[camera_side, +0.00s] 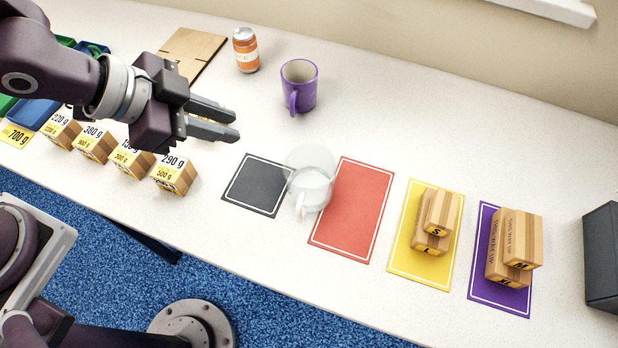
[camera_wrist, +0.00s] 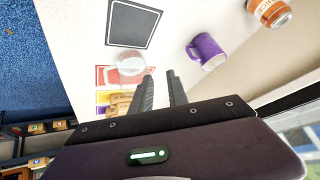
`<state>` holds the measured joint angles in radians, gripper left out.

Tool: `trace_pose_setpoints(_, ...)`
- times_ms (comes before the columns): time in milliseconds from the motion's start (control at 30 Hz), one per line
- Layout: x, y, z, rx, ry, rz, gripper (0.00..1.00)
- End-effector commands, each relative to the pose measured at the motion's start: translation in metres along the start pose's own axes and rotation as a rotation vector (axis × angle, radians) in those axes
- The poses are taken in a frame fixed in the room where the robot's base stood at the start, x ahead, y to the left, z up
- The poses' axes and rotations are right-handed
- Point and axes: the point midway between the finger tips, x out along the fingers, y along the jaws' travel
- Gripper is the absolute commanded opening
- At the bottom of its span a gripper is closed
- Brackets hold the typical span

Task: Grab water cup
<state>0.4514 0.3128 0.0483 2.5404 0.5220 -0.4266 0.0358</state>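A clear, see-through cup (camera_side: 311,180) stands between the black mat and the red mat, overlapping both in the side view. It also shows in the wrist view (camera_wrist: 130,63), over the red mat and left of the fingers. A purple mug (camera_side: 299,88) stands behind it; it also shows in the wrist view (camera_wrist: 207,51). My gripper (camera_side: 238,123) is above the table, left of the purple mug and up and left of the clear cup, touching neither. Its two fingers are apart with nothing between them in the wrist view (camera_wrist: 158,86).
An orange and white can (camera_side: 246,51) stands behind the mug. Several weight-labelled boxes (camera_side: 174,174) line the front left. Stacked boxes stand on the yellow mat (camera_side: 405,262) and purple mat (camera_side: 482,285). The black mat (camera_side: 252,187) and red mat (camera_side: 352,211) have no boxes. A dark block (camera_side: 602,257) is at far right.

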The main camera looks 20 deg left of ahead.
Motion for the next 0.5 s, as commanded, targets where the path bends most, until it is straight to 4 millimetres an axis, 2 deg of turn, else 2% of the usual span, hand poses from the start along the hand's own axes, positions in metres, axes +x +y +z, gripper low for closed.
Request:
trace_pose_setpoints(33, 0.02, 0.032, 0.003, 0.053, 0.024, 0.093, 0.2)
trace_pose_setpoints(100, 0.035, 0.069, 0.004, 0.104, 0.078, 0.203, 0.2)
trace_pose_setpoints(200, 0.043, 0.102, 0.006, 0.134, 0.127, 0.302, 0.2)
trace_pose_setpoints(367, 0.055, 0.119, 0.005, 0.142, 0.149, 0.341, 0.2)
trace_pose_setpoints(500, 0.077, 0.124, 0.002, 0.143, 0.149, 0.338, 0.2)
